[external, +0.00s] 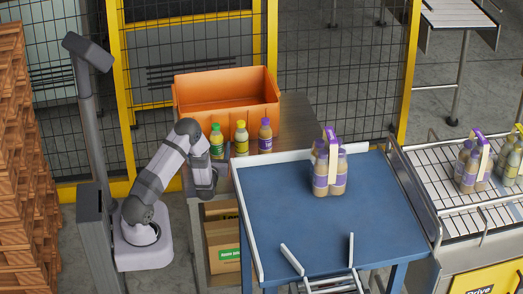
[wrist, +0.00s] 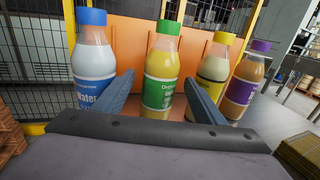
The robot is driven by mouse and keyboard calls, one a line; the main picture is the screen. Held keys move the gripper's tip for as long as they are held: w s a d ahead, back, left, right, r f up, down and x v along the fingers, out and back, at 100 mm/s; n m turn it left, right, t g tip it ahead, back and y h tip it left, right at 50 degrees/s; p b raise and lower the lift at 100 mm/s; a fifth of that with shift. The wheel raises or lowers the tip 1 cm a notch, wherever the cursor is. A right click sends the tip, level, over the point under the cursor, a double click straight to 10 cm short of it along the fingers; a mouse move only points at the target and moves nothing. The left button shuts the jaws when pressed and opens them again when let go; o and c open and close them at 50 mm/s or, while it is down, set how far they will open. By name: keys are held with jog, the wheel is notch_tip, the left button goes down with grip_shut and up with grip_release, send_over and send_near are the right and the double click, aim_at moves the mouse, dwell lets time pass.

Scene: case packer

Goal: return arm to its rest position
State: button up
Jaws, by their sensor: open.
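My gripper (wrist: 163,92) is open and empty in the wrist view, with its two fingers spread apart. Beyond and between the fingers stands a green-capped bottle (wrist: 160,70). A blue-capped bottle (wrist: 95,60) stands to its left, and a yellow-capped bottle (wrist: 212,72) and a purple-capped bottle (wrist: 243,82) stand to its right. In the external view my arm is folded low beside the steel table (external: 298,122), its end just left of and below the bottles. The gripper's fingers are hard to make out there.
An orange crate (external: 225,92) stands behind the bottles. A blue table (external: 300,225) with pale guide rails carries a purple-handled bottle pack (external: 329,175). More packs (external: 472,172) sit on the conveyor at right. A wooden pallet stack (external: 22,170) is at left, and mesh fencing runs behind.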

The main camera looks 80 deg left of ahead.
jog(key=shift+v, duration=0.85)
jog(key=shift+w+d+f+n+b, duration=0.25)
jog(key=shift+d+b, duration=0.2)
jog(key=shift+b, duration=0.5)
jog(key=shift+s+d+r+n+g+b, duration=0.1)
jog(key=shift+d+r+n+g+b, duration=0.05)
jog(key=shift+d+n+g+b, duration=0.4)
jog(key=shift+s+d+r+n+g+b, duration=0.15)
jog(key=shift+d+n+g+b, duration=0.15)
jog(key=shift+n, duration=0.4)
jog(key=s+d+n+g+h+p, duration=0.1)
jog(key=s+d+n+g+h, duration=0.3)
jog(key=s+d+n, duration=0.3)
jog(key=s+d+n+g+h+p, duration=0.1)
jog(key=s+d+n+g+h, duration=0.35)
jog(key=d, duration=0.45)
jog(key=w+d+f+n+t+h+p, duration=0.1)
jog(key=d+n+t+h, duration=0.4)
jog(key=d, duration=2)
jog(key=w+f+n+h, duration=0.1)
jog(key=w+h, duration=0.1)
jog(key=h, duration=0.2)
jog(key=shift+d+n, duration=0.25)
jog(key=shift+n, duration=0.1)
